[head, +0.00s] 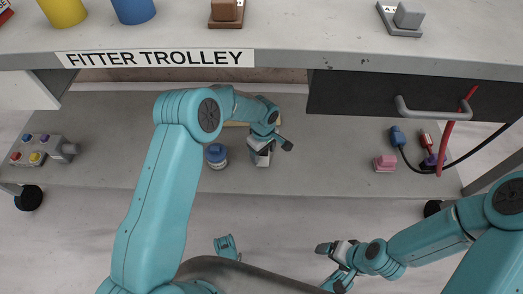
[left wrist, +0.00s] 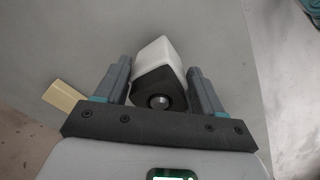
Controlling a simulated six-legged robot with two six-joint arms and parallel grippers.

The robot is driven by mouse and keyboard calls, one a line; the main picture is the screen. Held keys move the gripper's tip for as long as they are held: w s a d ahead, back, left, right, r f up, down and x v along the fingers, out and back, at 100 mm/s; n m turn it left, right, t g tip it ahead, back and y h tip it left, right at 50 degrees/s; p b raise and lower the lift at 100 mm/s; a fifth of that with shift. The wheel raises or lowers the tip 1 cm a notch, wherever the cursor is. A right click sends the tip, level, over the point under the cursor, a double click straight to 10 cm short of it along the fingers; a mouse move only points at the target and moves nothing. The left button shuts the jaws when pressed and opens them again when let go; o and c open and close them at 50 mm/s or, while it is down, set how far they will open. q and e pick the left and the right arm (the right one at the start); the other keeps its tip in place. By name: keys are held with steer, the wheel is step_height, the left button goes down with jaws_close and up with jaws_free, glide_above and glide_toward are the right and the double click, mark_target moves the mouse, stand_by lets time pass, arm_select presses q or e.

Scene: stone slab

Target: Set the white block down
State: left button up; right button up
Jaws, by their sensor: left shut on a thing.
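The white block (head: 263,160) shows in the head view just below my left gripper (head: 268,145), over the grey lower shelf (head: 310,170). In the left wrist view the white block (left wrist: 158,58) sits between the two grey fingers of my left gripper (left wrist: 160,88), which is shut on it. A dark part with a round silver spot lies at its near end. I cannot tell whether the block touches the shelf. My right gripper (head: 332,266) is at the lower right, below the shelf's front edge, empty with its fingers apart.
A blue-and-white jar (head: 216,156) stands just left of the block. A pale wooden piece (left wrist: 63,96) lies beside my left gripper. A pink block (head: 385,163) and cabled plugs (head: 399,137) are at the right; a button box (head: 40,150) is at the left. The upper shelf (head: 300,48) overhangs behind.

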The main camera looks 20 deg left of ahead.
arm_select(q)
steer(key=shift+f+b, duration=0.5)
steer(key=shift+f, duration=0.1)
arm_select(e)
steer(key=shift+d+f, duration=0.1)
steer(key=shift+f, duration=0.5)
arm_select(q)
steer(key=o, duration=1.4)
steer(key=shift+c, duration=0.2)
